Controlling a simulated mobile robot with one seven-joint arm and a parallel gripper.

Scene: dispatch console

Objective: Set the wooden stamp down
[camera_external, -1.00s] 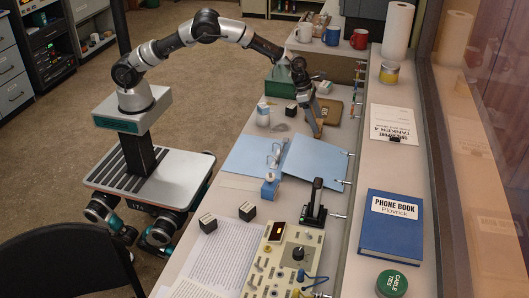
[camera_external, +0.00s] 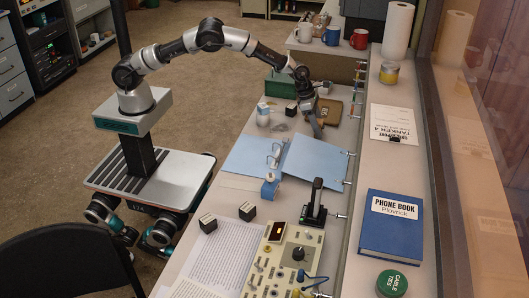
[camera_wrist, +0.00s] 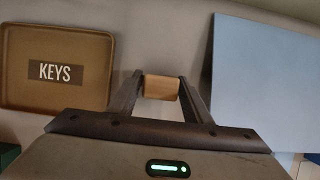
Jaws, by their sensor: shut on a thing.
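The wooden stamp (camera_wrist: 160,87) shows as a small light-brown block in the wrist view. My gripper (camera_wrist: 161,77) is shut on it, one finger on each side. In the external view my gripper (camera_external: 318,133) points down over the desk, between the brown tray and the open blue binder. The stamp is too small to make out there. Whether its underside touches the desk cannot be told.
The brown tray marked KEYS (camera_wrist: 55,98) lies left of my gripper in the wrist view. The blue binder (camera_wrist: 265,85) lies to the right. A green box (camera_external: 279,86), a dark cube (camera_external: 291,109) and a small bottle (camera_external: 263,116) stand nearby. Bare desk shows around the stamp.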

